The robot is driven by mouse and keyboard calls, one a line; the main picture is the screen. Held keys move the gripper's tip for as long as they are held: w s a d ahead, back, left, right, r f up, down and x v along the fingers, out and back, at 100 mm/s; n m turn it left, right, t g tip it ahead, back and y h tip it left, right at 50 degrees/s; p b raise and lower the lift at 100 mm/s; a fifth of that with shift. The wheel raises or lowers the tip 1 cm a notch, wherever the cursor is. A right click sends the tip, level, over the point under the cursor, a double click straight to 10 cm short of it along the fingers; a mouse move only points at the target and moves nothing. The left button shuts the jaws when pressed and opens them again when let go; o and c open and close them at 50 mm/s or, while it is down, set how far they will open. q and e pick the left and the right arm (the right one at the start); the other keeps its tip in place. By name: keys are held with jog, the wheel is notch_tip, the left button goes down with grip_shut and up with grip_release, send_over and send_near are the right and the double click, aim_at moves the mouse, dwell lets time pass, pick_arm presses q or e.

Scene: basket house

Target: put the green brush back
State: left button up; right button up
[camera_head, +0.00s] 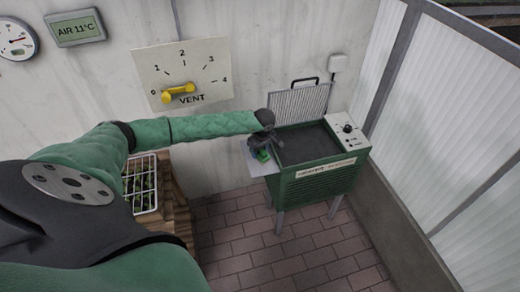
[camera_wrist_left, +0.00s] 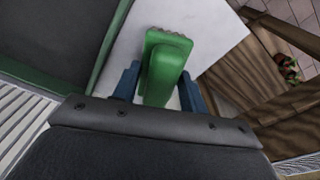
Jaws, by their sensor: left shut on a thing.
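The green brush (camera_wrist_left: 164,62) is between the blue fingers of my left gripper (camera_wrist_left: 158,88), which is shut on it. In the left wrist view the brush is over a pale side shelf (camera_wrist_left: 210,30); I cannot tell whether it touches the shelf. In the head view the brush (camera_head: 263,155) is small and partly hidden below my left gripper (camera_head: 262,147). The shelf (camera_head: 256,168) is fixed at the left side of a green machine (camera_head: 315,185) on legs. My right gripper is not in view.
The machine has a dark open top (camera_head: 308,144), a raised mesh lid (camera_head: 299,103) and a control box (camera_head: 346,130) at its right. A white seedling tray (camera_head: 155,185) sits on wood at the left. A translucent wall (camera_head: 440,110) stands at the right. The brick floor (camera_head: 290,262) in front is clear.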

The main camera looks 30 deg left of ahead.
pick_arm(q)
jog(key=shift+f, duration=0.1)
jog(key=o, duration=1)
jog(key=shift+o, duration=0.2)
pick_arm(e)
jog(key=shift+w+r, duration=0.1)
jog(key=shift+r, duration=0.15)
